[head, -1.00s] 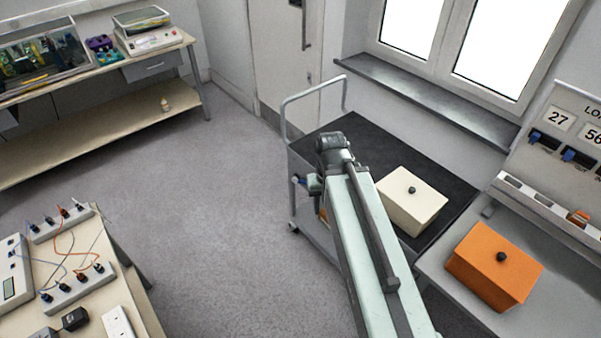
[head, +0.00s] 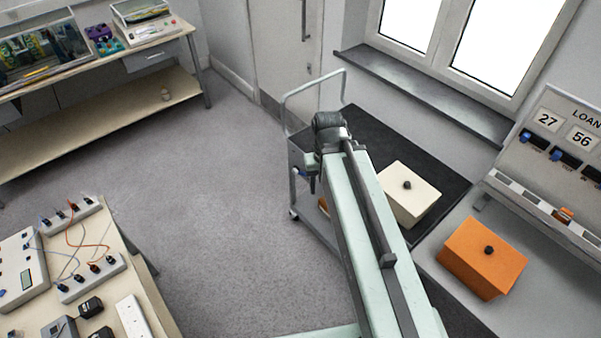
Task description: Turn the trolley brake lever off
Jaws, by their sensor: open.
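The trolley (head: 340,228) stands in the middle, with a dark top, grey legs and a pale push rail (head: 315,84) at its far left end. A small blue part (head: 302,172), perhaps the brake lever's handle, shows at the trolley's left side, just below the end of my arm. How the lever is set is too small to tell. My arm reaches over the trolley from the bottom. My gripper (head: 313,182) points down at the trolley's left side, close to the blue part. It is open, mostly hidden by my wrist; whether it touches the lever cannot be told.
A cream box (head: 408,205) with a black knob sits on the trolley top. An orange box (head: 478,265) stands on the grey bench at right. A bench with wired blocks (head: 75,225) is at lower left, another (head: 95,115) at upper left. The floor (head: 215,200) between is clear.

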